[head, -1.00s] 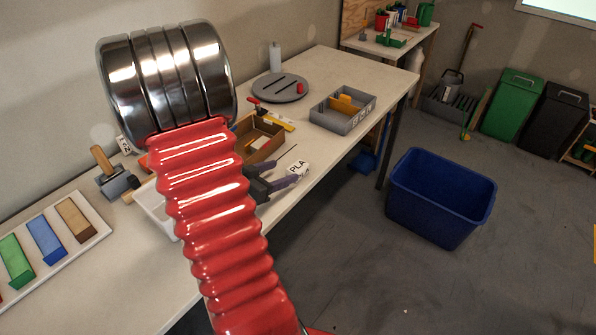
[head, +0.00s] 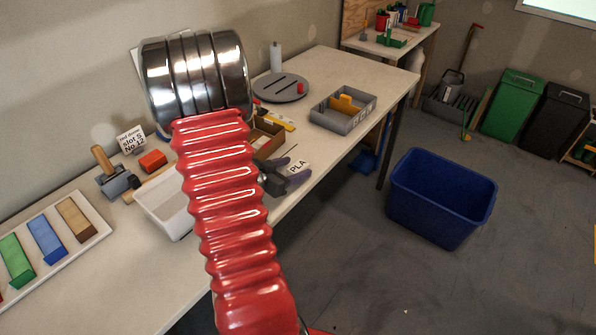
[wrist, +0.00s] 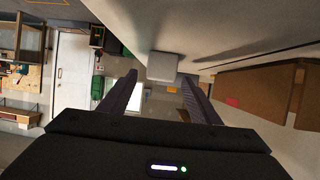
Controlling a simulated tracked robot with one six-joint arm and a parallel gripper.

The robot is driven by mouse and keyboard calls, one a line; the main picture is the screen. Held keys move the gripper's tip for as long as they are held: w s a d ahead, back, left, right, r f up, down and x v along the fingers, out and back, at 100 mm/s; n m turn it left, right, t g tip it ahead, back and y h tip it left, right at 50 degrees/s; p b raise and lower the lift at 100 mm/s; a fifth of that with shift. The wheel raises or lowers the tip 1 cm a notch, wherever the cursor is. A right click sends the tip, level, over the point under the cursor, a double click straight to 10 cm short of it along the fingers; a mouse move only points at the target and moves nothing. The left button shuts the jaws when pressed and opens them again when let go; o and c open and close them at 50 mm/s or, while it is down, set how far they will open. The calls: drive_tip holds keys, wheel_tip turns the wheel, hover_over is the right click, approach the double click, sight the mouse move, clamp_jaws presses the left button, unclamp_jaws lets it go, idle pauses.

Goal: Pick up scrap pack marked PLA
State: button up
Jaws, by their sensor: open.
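The scrap pack marked PLA (head: 299,163) is a small white block with dark letters near the front edge of the long workbench. The fingers also show in the wrist view (wrist: 158,82). My red arm hides part of the bench, and I cannot tell how deep the pack sits between the fingers.
A white bin (head: 152,217) stands left of my arm on the workbench (head: 335,68). A cardboard box (head: 266,142), a grey divided tray (head: 322,118) and a round grey plate (head: 268,92) are behind the pack. A blue tub (head: 440,205) stands on the floor.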

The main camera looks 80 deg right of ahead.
sight(298, 166)
drive_tip(key=shift+x, duration=1.35)
drive_tip(key=shift+c, duration=0.4)
drive_tip(key=c, duration=1)
drive_tip(key=shift+c, duration=0.2)
drive_tip(key=shift+r, duration=0.1)
drive_tip(key=shift+r, duration=4.95)
